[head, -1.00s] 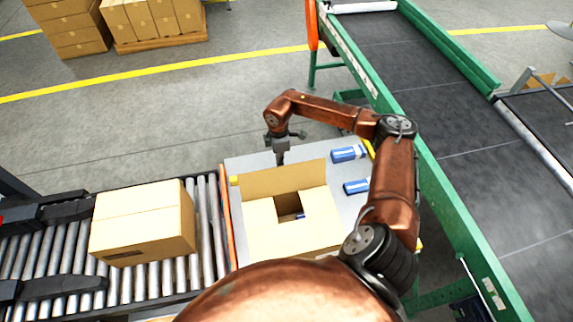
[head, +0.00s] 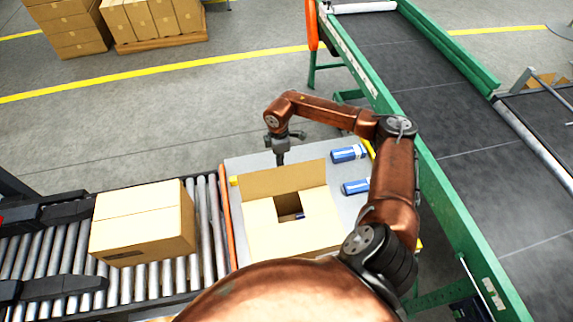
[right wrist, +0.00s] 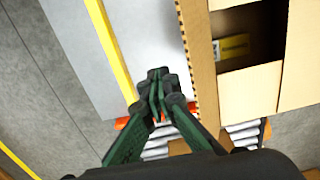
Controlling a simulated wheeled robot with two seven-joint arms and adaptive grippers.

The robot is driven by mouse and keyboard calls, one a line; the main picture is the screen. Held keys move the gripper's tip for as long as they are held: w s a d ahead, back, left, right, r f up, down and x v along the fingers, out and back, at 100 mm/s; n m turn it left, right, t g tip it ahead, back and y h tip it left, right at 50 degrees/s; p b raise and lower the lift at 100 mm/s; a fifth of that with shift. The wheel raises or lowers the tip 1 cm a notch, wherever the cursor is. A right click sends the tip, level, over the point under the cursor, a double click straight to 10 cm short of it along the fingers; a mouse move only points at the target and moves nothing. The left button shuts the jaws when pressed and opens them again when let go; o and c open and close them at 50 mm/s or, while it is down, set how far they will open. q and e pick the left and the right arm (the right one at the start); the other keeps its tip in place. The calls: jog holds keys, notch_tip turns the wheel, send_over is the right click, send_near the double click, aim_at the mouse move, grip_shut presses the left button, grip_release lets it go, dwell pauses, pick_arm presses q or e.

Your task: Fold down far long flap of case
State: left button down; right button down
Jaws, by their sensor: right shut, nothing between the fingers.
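The open case (head: 262,240) stands on the grey table (head: 238,168). Its far long flap (head: 283,180) stands up along the far edge. The other flaps lie folded inward, leaving an opening in the middle with something blue and small inside. My right gripper (head: 280,162) points down just beyond the far flap, on its outer side. In the right wrist view, the gripper (right wrist: 156,92) has its fingertips together and empty, beside the flap's edge (right wrist: 202,75). The case's opening and a yellow-labelled item (right wrist: 233,46) show at the right. My left gripper is out of view.
Two blue items (head: 348,153) lie on the table right of the case, near my right arm. A closed carton (head: 143,222) sits on the roller conveyor (head: 208,240) at left. A green-framed belt conveyor (head: 440,110) runs along the right.

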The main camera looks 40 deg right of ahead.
aim_at(283, 179)
jog(key=s+a+p, duration=0.1)
jog(key=s+p, duration=0.1)
jog(key=s, duration=0.1)
jog(key=s+a+p, duration=0.1)
jog(key=s, duration=0.1)
jog(key=shift+a+r+p, duration=0.15)
jog(key=shift+a+p, duration=0.15)
jog(key=shift+a, duration=0.05)
jog(key=shift+s+a, duration=0.35)
jog(key=shift+s, duration=0.4)
jog(key=shift+a+p, duration=0.1)
jog(key=shift+p, duration=0.25)
